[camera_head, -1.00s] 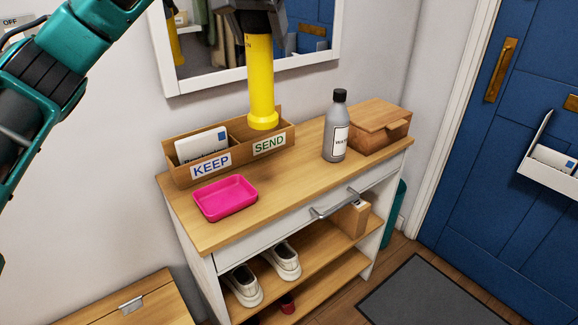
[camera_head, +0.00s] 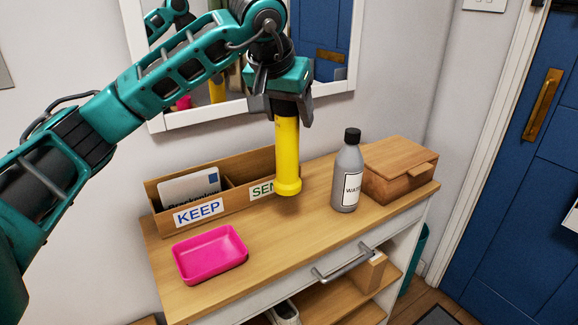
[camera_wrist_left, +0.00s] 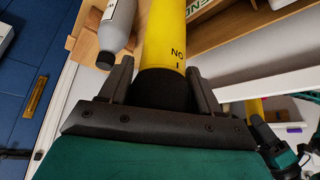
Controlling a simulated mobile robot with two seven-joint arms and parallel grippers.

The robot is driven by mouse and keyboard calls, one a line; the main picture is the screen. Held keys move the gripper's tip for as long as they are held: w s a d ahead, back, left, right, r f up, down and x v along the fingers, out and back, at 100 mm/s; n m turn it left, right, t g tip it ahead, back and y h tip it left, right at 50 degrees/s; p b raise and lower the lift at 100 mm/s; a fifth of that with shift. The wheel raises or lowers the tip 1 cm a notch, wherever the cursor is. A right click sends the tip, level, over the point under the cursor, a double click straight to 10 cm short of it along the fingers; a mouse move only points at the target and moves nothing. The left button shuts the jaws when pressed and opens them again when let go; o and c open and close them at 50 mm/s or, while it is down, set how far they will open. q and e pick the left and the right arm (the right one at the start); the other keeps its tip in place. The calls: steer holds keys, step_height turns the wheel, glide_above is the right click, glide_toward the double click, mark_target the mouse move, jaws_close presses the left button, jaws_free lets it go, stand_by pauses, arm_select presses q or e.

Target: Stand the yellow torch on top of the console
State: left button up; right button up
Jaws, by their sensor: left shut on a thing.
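My left gripper (camera_head: 283,104) is shut on the yellow torch (camera_head: 288,158) by its dark upper end. The torch hangs upright, its wide yellow end down, over the console top (camera_head: 255,232), in front of the SEND side of the wooden letter sorter. I cannot tell whether its lower end touches the wood. In the left wrist view the torch (camera_wrist_left: 165,40) stands out from between the two fingers, with a grey bottle beside it. My right gripper is not in view.
A grey bottle (camera_head: 347,175) stands close right of the torch, with a wooden box (camera_head: 393,172) beyond it. The letter sorter (camera_head: 160,222) is behind, with a mirror (camera_head: 200,120) above. A pink tray (camera_head: 210,255) lies front left. Bare wood lies between tray and bottle.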

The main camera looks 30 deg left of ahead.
mark_target(289, 159)
arm_select(q)
step_height(289, 159, down, 5)
steer(key=shift+f, duration=0.1)
steer(key=shift+f+b, duration=0.3)
steer(key=shift+f, duration=2)
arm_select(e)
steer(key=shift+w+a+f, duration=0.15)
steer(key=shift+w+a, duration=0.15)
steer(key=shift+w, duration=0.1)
arm_select(q)
steer(key=shift+f+b, duration=0.1)
steer(key=shift+b, duration=0.2)
steer(key=o, duration=1.6)
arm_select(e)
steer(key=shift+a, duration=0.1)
